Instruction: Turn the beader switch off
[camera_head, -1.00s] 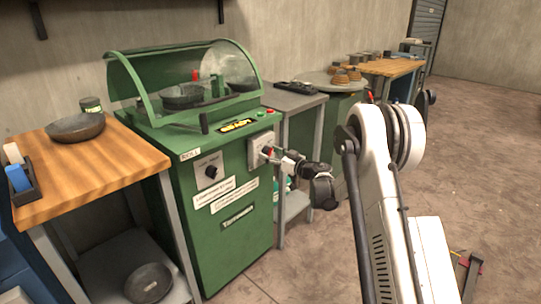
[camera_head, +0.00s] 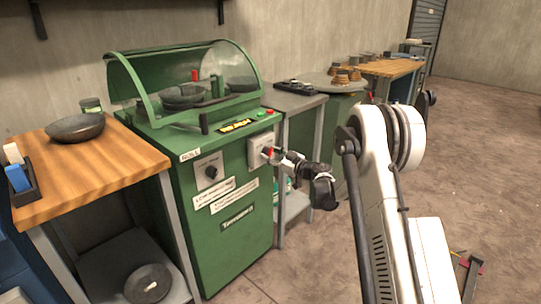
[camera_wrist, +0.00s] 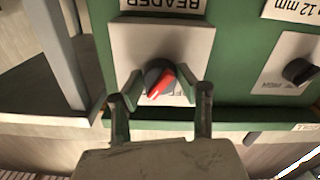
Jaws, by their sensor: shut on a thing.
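The beader switch (camera_wrist: 160,78) is a dark round knob with a red pointer on a pale plate labelled BEADER, upside down in the wrist view. The red pointer lies tilted, running from upper right to lower left there. In the head view the switch plate (camera_head: 256,146) is on the right of the green machine's front. My gripper (camera_wrist: 159,88) has one finger on each side of the knob and is shut on it. In the head view my gripper (camera_head: 273,155) reaches the plate from the right and partly covers the knob.
The green machine (camera_head: 232,232) has a clear curved guard over a dark bowl (camera_head: 183,92). Another black knob (camera_head: 211,172) sits left of the switch. A wooden table (camera_head: 110,165) with a bowl (camera_head: 75,127) stands left. A grey bench (camera_head: 297,101) is right; open floor lies beyond.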

